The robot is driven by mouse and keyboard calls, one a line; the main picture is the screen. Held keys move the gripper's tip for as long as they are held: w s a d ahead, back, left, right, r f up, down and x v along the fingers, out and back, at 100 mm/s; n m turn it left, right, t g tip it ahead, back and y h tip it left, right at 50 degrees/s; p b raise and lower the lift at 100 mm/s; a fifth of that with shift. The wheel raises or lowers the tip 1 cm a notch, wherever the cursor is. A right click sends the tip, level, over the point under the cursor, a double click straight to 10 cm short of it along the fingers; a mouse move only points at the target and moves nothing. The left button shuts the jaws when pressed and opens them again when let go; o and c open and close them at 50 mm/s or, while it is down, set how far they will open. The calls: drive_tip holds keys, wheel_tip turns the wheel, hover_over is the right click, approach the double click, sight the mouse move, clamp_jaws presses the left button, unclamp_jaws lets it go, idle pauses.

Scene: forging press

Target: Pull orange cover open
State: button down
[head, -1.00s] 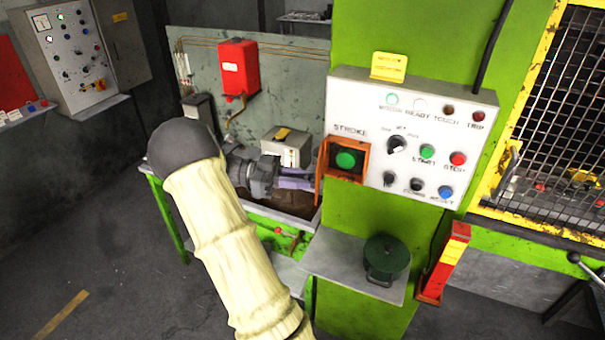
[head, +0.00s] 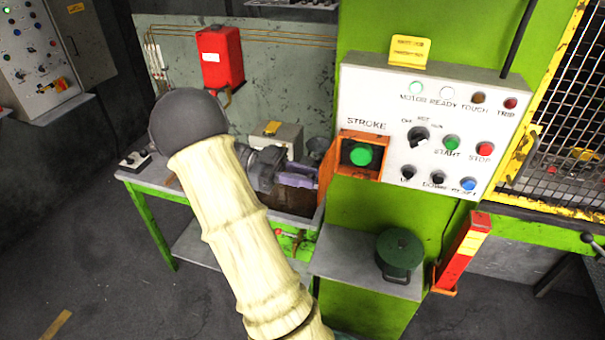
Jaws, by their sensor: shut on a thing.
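The orange cover (head: 326,172) is on the left side of the STROKE button housing (head: 373,140) in the head view. It stands swung open to the left, seen nearly edge-on, and the green button (head: 361,155) behind it is exposed. My gripper (head: 316,178) reaches in from the left, and its purple fingers end at the cover's outer edge. It is shut on the cover, though the exact contact is small and partly hidden. My pale sleeved arm fills the middle of the view.
The white control panel (head: 430,125) has several buttons and a yellow tag (head: 410,52) on top. A grey shelf (head: 345,262) below carries a dark green lidded pot (head: 399,255). A workbench (head: 200,240) stands behind my arm. A yellow-framed mesh guard (head: 565,110) is at right.

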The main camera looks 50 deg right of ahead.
drive_tip(key=shift+r, duration=0.1)
drive_tip(key=c, duration=1.2)
unclamp_jaws()
drive_tip(key=shift+c, duration=0.2)
drive_tip(key=shift+s+d, duration=0.1)
drive_tip(key=shift+s, duration=0.05)
drive_tip(key=v, duration=1.7)
drive_tip(key=shift+w+p, duration=0.2)
drive_tip(key=shift+p, duration=0.25)
